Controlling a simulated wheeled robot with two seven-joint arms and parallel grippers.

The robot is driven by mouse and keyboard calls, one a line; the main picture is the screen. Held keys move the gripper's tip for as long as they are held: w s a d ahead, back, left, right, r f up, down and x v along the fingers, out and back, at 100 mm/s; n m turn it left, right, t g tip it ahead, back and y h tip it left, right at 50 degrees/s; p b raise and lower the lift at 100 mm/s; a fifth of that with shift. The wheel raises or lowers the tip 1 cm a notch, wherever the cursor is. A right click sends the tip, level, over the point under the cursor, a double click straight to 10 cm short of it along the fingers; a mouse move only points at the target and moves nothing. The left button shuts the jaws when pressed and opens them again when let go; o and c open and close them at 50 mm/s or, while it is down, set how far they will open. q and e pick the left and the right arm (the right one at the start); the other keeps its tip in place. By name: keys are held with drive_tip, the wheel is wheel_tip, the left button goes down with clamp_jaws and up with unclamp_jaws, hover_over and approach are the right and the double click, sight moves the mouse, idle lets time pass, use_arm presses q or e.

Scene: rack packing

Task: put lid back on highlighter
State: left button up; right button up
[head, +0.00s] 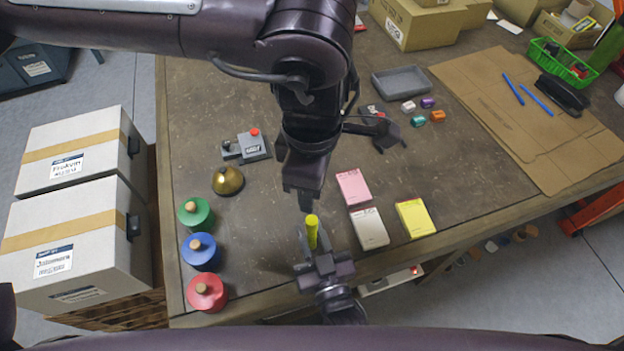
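The yellow highlighter (312,230) stands roughly upright near the table's front edge. My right gripper (314,243) comes up from the bottom, with its fingers on either side of the highlighter's lower part, and appears shut on it. My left gripper (305,206) reaches down from above, its fingertips just above and slightly left of the highlighter's top end. Whether its fingers are open or shut on something is too dark and small to tell. I cannot make out a separate lid; it may be hidden at the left fingertips.
Pink (353,188), white (370,229) and yellow (415,218) packs lie right of the grippers. Green (195,213), blue (199,250) and red (206,292) knobbed round pieces line the left edge. A grey tray (401,82) and cardboard (535,125) lie farther back.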

sight(314, 241)
drive_tip(key=shift+o, duration=1.3)
drive_tip(key=b+v, duration=0.1)
drive_tip(key=v, duration=0.5)
drive_tip(key=shift+s+d+f, duration=0.1)
drive_tip(key=shift+s, duration=0.2)
drive_tip(key=shift+s+d, duration=0.2)
drive_tip(key=shift+s, duration=0.35)
